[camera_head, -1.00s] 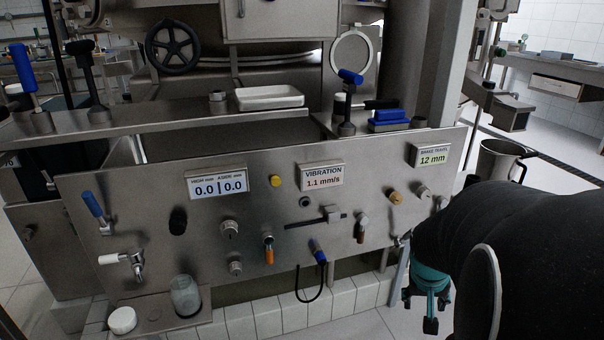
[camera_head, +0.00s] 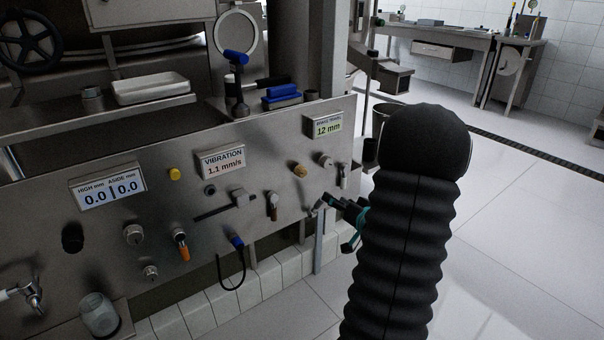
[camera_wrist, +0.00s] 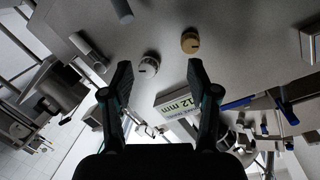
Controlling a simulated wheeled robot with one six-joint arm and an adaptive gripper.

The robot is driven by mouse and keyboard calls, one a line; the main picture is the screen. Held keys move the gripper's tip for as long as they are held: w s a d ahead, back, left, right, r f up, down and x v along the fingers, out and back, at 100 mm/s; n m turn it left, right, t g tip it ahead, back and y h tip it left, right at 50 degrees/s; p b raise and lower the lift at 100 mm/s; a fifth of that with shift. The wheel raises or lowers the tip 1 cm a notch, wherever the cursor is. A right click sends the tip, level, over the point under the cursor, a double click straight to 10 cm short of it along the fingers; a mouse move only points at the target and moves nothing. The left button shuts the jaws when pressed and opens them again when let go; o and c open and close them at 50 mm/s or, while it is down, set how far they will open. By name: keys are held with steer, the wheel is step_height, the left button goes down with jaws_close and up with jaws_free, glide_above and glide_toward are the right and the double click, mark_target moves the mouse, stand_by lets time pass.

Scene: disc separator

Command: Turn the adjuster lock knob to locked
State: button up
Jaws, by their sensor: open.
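A silver round knob (camera_head: 325,160) and a brass knob (camera_head: 300,170) sit side by side on the right end of the steel panel (camera_head: 160,170). No readable label shows which one is the adjuster lock. In the wrist view the silver knob (camera_wrist: 149,65) appears between my fingertips, with the brass knob (camera_wrist: 190,42) close by, toward the right finger. My gripper (camera_head: 338,204) is at the panel's lower right, below these knobs. In the wrist view my gripper (camera_wrist: 160,70) is open and empty. Contact with the panel cannot be told.
A small lever (camera_head: 343,178) is right of the silver knob. The 12 mm display (camera_head: 327,127) is above. An orange-tipped handle (camera_head: 180,245), a slider (camera_head: 240,198) and a hanging blue-ended cable (camera_head: 238,242) are left. Open floor (camera_head: 500,240) lies right.

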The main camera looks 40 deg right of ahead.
mark_target(304, 173)
steer(key=shift+m+t+y, duration=0.4)
steer(key=shift+t+y, duration=0.4)
steer(key=w+r, duration=0.1)
steer(key=w, duration=0.3)
steer(key=w+a+r, duration=0.1)
steer(key=w, duration=0.4)
steer(key=w+a+r, duration=0.1)
steer(key=w, duration=0.4)
steer(key=shift+w, duration=0.1)
steer(key=shift+c, duration=0.3)
jaws_close()
